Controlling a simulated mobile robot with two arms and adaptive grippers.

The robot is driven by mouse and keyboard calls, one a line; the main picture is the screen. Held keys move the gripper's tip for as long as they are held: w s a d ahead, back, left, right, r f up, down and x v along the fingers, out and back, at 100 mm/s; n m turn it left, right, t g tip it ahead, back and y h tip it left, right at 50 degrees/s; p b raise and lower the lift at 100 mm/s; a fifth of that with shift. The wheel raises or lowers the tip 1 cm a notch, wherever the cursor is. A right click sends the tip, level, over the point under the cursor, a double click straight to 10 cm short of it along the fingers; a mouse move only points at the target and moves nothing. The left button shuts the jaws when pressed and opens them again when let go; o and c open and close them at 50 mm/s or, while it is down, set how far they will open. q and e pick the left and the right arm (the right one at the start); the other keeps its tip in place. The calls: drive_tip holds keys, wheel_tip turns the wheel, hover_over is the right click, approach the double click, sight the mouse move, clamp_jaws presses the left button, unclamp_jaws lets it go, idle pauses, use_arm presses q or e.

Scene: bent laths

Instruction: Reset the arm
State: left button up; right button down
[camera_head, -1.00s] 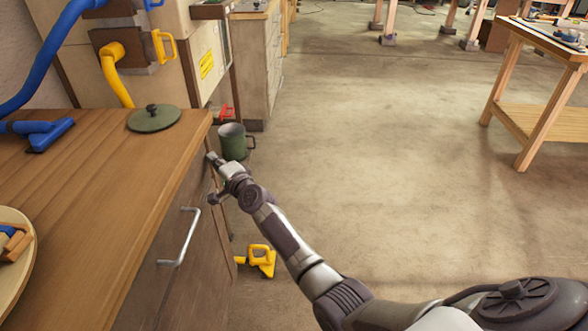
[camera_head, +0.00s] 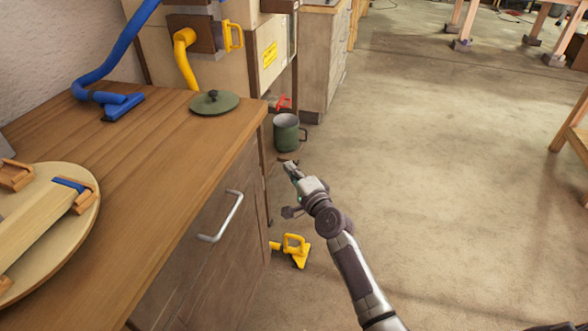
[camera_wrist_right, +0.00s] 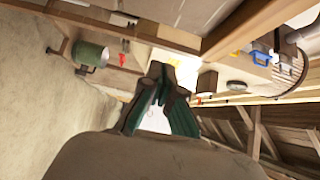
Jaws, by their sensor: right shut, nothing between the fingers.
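My right arm comes in from the lower right in the head view, and its gripper (camera_head: 290,168) is beside the wooden cabinet, over the floor side. The right gripper is shut and empty. In the right wrist view its dark fingers (camera_wrist_right: 160,85) meet, with nothing between them. A green pot (camera_head: 286,132) with a side handle stands just beyond the gripper, apart from it. The pot also shows in the right wrist view (camera_wrist_right: 91,54), at upper left. My left gripper is in no view.
The cabinet's wooden top (camera_head: 150,160) holds a green lid (camera_head: 214,102), a blue nozzle (camera_head: 122,107) and a round board (camera_head: 85,215) with a clamped lath. A yellow tool (camera_head: 295,249) lies on the floor.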

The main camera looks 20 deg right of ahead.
drive_tip(key=s+a+f+n+g, duration=0.1)
drive_tip(key=s+f+n+g, duration=0.45)
drive_tip(key=s+f, duration=0.9)
drive_tip(key=s+a+f+n+g, duration=0.1)
drive_tip(key=s+f+n+g, duration=0.5)
drive_tip(key=s+f, duration=0.8)
drive_tip(key=s+d+f+n+g+h, duration=0.2)
drive_tip(key=s+f+n, duration=0.1)
drive_tip(key=s+f, duration=0.4)
drive_tip(key=s+d+f+n+g+h, duration=0.15)
drive_tip(key=s+f+n, duration=0.3)
drive_tip(key=s, duration=0.55)
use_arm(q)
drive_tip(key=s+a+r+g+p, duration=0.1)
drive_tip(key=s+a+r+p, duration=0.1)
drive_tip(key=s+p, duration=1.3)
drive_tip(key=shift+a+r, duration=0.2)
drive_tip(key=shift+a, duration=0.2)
use_arm(e)
drive_tip(key=s+d+r+g, duration=0.1)
drive_tip(key=s+d+r, duration=0.1)
drive_tip(key=s, duration=1.1)
drive_tip(key=shift+s+d+r+m+g, duration=0.15)
drive_tip(key=shift+s+d+m+g, duration=0.2)
drive_tip(key=shift+d, duration=0.3)
